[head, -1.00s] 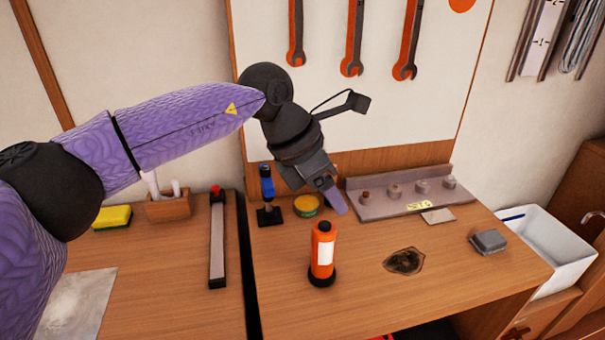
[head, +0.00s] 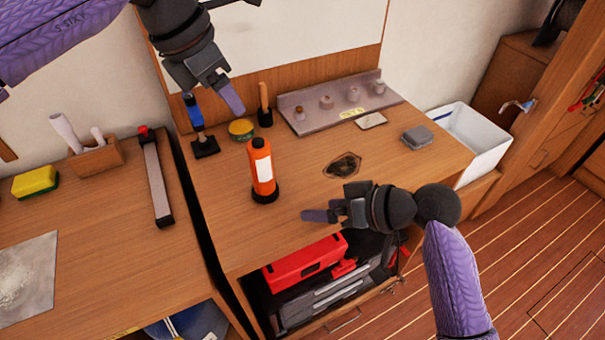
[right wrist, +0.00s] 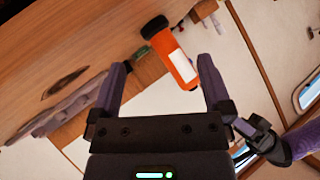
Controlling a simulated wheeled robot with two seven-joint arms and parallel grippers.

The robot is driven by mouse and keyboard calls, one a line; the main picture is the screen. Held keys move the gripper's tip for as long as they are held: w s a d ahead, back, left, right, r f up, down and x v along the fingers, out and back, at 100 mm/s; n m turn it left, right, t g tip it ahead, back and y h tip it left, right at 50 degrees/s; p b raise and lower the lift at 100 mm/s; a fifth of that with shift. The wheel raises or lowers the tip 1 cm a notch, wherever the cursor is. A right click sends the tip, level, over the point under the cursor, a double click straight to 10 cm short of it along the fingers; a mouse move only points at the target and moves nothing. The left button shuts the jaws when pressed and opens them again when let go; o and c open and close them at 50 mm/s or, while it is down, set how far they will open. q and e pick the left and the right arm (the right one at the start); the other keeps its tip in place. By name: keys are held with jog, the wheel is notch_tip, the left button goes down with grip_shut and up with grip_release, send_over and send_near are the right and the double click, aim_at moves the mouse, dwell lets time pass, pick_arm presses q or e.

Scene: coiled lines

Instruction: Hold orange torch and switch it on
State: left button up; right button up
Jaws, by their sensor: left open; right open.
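The orange torch (head: 261,168) stands upright on the wooden workbench, with a black base, a black top and a white label. It also shows in the right wrist view (right wrist: 176,58), beyond and between my open fingers and apart from them. My left gripper (head: 222,92) is above the bench, behind and to the left of the torch, open and empty. My right gripper (head: 322,214) is open and empty over the bench's front edge, to the right of and nearer than the torch, its fingers pointing left. Any switch on the torch cannot be made out.
A blue-handled tool (head: 199,125), a yellow-green tin (head: 241,129) and a wooden-handled tool (head: 264,105) stand behind the torch. A grey rack (head: 300,119) lies at the back. A dark stain (head: 343,165) and a grey block (head: 417,137) are to the right.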

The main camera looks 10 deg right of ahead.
aim_at(270, 170)
jog(key=w+a+r+n+t, duration=0.4)
jog(key=shift+g+h, duration=0.3)
jog(key=x, duration=0.9)
jog(key=shift+w+a, duration=0.15)
grip_shut()
pick_arm(q)
grip_shut()
dwell(1.0)
